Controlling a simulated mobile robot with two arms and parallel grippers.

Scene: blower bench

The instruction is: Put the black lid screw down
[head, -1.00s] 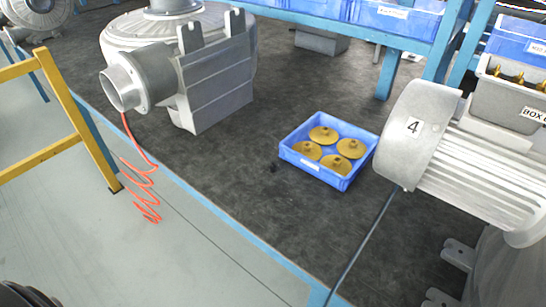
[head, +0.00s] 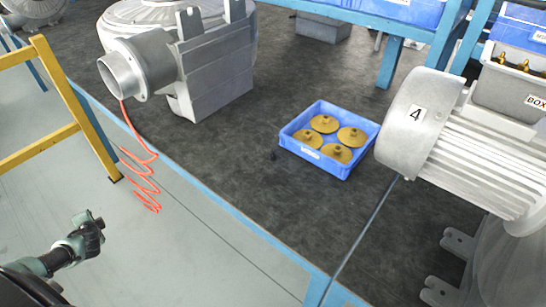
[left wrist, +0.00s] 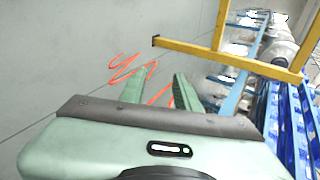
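A small dark piece (head: 274,156) lies on the dark bench mat, just left of the blue tray; it is too small to tell whether it is the black lid screw. My left gripper (head: 97,222) is at the lower left in the head view, over the pale floor and away from the bench edge. In the left wrist view its two green fingers (left wrist: 160,75) stand apart, with no held object visible between them. My right gripper is not in view.
A blue tray (head: 291,142) with several yellow discs stands on the mat (head: 235,185). A grey blower (head: 215,75) is at the back left, a motor marked 4 (head: 460,150) at the right. A red coiled hose (head: 140,178) hangs beside a yellow frame (head: 75,105).

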